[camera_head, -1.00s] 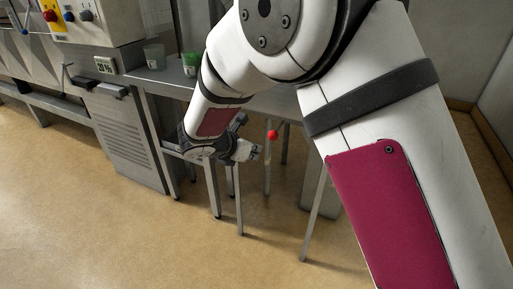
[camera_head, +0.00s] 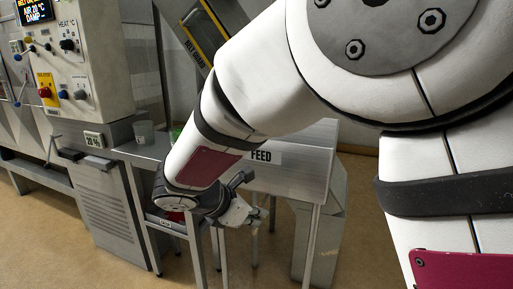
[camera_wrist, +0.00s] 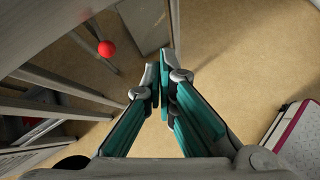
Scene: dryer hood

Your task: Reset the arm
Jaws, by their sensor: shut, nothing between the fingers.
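My arm reaches across the head view, white with dark red panels, and bends down in front of the metal table. My gripper (camera_head: 254,217) is at its end, below and in front of the box marked FEED. In the wrist view my gripper (camera_wrist: 158,82) points at the tan floor. Its teal-padded fingers are closed together with nothing between them. A red ball-shaped knob (camera_wrist: 106,48) shows to the left of the fingertips, apart from them.
A control panel (camera_head: 75,60) with knobs and a red button stands at the left above a grey cabinet (camera_head: 112,205). A clear cup (camera_head: 144,132) stands on the metal table. The FEED box (camera_head: 290,165) and table legs are close behind my gripper. Open floor lies at the lower left.

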